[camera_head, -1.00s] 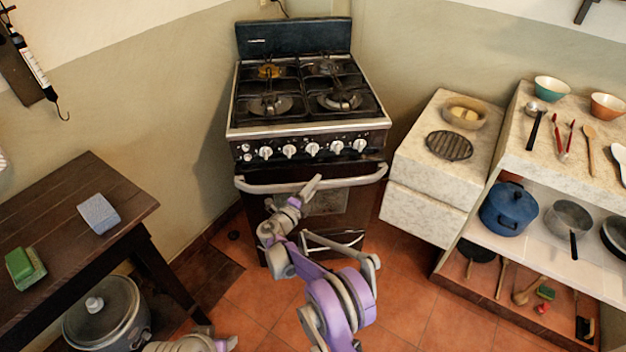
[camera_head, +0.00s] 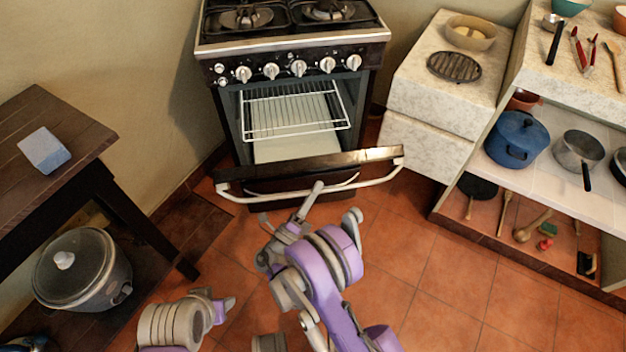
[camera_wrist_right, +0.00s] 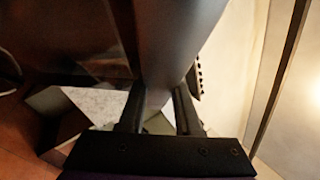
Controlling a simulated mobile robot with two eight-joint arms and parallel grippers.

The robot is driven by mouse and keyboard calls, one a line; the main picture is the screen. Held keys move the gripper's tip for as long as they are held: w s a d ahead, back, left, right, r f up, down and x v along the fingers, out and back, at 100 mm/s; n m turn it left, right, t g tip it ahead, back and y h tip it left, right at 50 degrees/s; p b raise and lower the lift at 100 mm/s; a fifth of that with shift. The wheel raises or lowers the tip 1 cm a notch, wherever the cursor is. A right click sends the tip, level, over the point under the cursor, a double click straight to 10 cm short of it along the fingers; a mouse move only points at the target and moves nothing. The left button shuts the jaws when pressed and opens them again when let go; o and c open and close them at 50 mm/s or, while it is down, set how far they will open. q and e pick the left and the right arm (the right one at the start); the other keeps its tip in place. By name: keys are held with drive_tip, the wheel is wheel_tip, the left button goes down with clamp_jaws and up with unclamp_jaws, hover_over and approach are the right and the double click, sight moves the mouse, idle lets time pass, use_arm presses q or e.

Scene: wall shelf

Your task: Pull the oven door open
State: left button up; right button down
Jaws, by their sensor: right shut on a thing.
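The oven door (camera_head: 270,188) is partly open, tilted outward and down from the front of the stove. Its pale bar handle (camera_head: 385,176) runs along the top edge. My right gripper (camera_head: 314,192) is at the middle of this handle. In the right wrist view the two dark fingers (camera_wrist_right: 158,112) stand on either side of the thick grey handle bar (camera_wrist_right: 172,45), shut on it. My left gripper (camera_head: 222,303) hangs low at the left, away from the oven; its jaw opening is unclear.
The open oven shows a wire rack (camera_head: 295,112) inside. A dark wooden table (camera_head: 75,125) with a slow cooker (camera_head: 82,268) beneath stands left. A marble counter (camera_head: 440,100) and a shelf with pots stand right. Tiled floor (camera_head: 440,290) before the oven is clear.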

drive_tip(key=shift+s+f, duration=0.1)
drive_tip(key=c, duration=0.6)
unclamp_jaws()
drive_tip(key=p+v, duration=0.1)
drive_tip(key=v, duration=0.9)
drive_tip(key=shift+s+a+f, duration=0.2)
drive_tip(key=shift+s+a, duration=0.05)
drive_tip(key=shift+c, duration=0.3)
